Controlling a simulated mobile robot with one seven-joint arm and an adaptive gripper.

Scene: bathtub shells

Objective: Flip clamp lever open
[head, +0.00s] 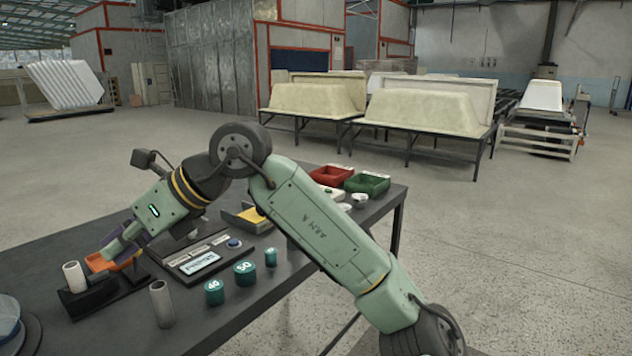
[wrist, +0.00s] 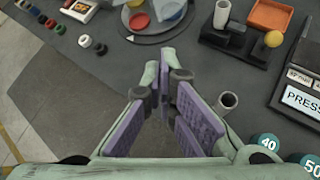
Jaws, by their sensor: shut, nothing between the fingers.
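The clamp fixture is a black block (wrist: 222,38) on the dark table, with a pale tube (wrist: 223,14) standing at its left end. A yellow ball knob (wrist: 274,39) sits at its right end on what looks like a dark lever; the lever's angle is hard to tell. In the head view the pale tube (head: 74,276) shows, but my gripper (head: 108,250) covers the knob area. In the wrist view my gripper (wrist: 166,75) has purple pads, is shut and empty, and points left of and short of the fixture.
A grey tube (head: 162,304) and teal weights marked 40 (head: 214,292) and 50 (head: 245,273) stand near the front edge. An orange tray (wrist: 270,15) lies behind the fixture. A press panel (head: 200,262) is to the right. A round plate (wrist: 155,32) is beyond my fingers.

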